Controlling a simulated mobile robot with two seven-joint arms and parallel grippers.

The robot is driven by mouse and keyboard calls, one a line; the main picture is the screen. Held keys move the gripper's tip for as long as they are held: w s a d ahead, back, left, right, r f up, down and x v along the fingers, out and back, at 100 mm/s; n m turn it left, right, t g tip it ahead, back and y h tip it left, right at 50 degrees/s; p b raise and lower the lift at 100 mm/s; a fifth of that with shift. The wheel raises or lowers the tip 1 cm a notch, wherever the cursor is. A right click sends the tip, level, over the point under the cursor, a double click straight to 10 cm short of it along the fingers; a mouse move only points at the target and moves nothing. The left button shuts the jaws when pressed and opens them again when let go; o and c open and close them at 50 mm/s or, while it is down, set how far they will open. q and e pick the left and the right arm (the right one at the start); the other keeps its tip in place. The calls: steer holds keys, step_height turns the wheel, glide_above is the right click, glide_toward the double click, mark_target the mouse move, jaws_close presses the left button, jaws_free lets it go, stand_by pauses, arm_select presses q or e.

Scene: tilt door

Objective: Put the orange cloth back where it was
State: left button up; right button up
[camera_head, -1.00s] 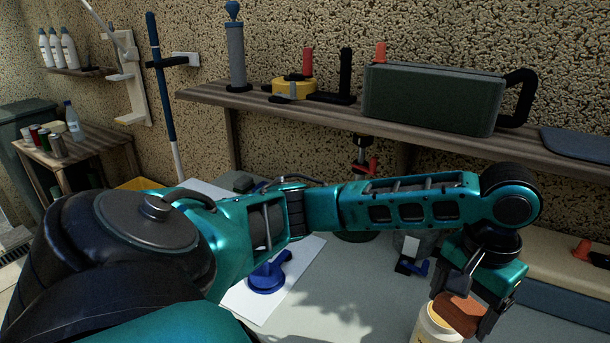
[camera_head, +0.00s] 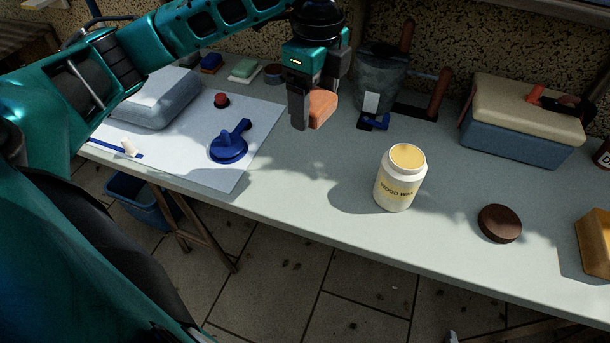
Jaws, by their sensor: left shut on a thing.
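The orange cloth (camera_head: 322,109) is a small folded or wadded piece between the fingers of my left gripper (camera_head: 314,103). The gripper is shut on it and holds it above the far middle of the grey workbench (camera_head: 300,205). A finger covers part of the cloth. The white jar labelled wood wax (camera_head: 397,190) stands upright and open on the bench, to the right of and nearer than the gripper. Its yellowish wax shows at the top. A round brown lid (camera_head: 500,223) lies on the bench to the right of the jar. My right gripper is not in view.
A blue suction-cup tool (camera_head: 229,148) sits on a white sheet (camera_head: 205,170) at left, beside a grey-blue case (camera_head: 155,98). A blue box with cream top (camera_head: 520,140) stands back right. Bare bench surrounds the jar.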

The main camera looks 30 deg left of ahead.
mark_target(305, 182)
arm_select(q)
steer(key=m, duration=0.2)
steer(key=a+m, duration=0.1)
steer(key=m, duration=0.3)
steer(key=shift+a+r+b, duration=0.3)
steer(key=shift+a+r, duration=0.05)
steer(key=shift+a, duration=0.05)
step_height(305, 182, down, 20)
steer(key=b, duration=0.3)
steer(key=shift+r, duration=0.1)
steer(key=o, duration=0.9)
steer(key=shift+c, duration=0.2)
